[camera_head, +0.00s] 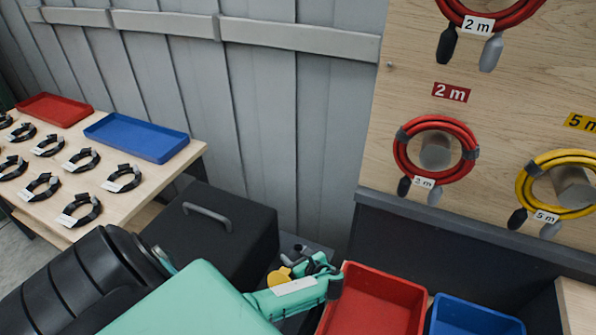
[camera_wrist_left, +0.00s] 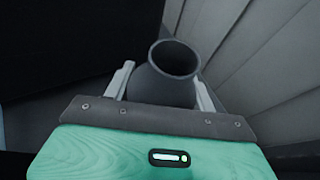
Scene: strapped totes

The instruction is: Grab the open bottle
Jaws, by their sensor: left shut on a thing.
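The open bottle (camera_wrist_left: 172,78) is dark grey with a wide round mouth and no cap. In the left wrist view it stands between the two pale fingers of my left gripper (camera_wrist_left: 164,90), which is shut on it. In the head view my left gripper (camera_head: 314,266) is at the lower middle, beside the black case. The bottle is mostly hidden there, and I cannot clearly make it out among the dark parts by the fingers. My right gripper is not in view.
A black case (camera_head: 222,240) with a grey handle stands left of the gripper. A yellow piece (camera_head: 279,277) shows close by. A red bin (camera_head: 375,302) and a blue bin (camera_head: 470,317) are to the right. A table with straps, a red tray (camera_head: 52,109) and a blue tray (camera_head: 137,136) stands left.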

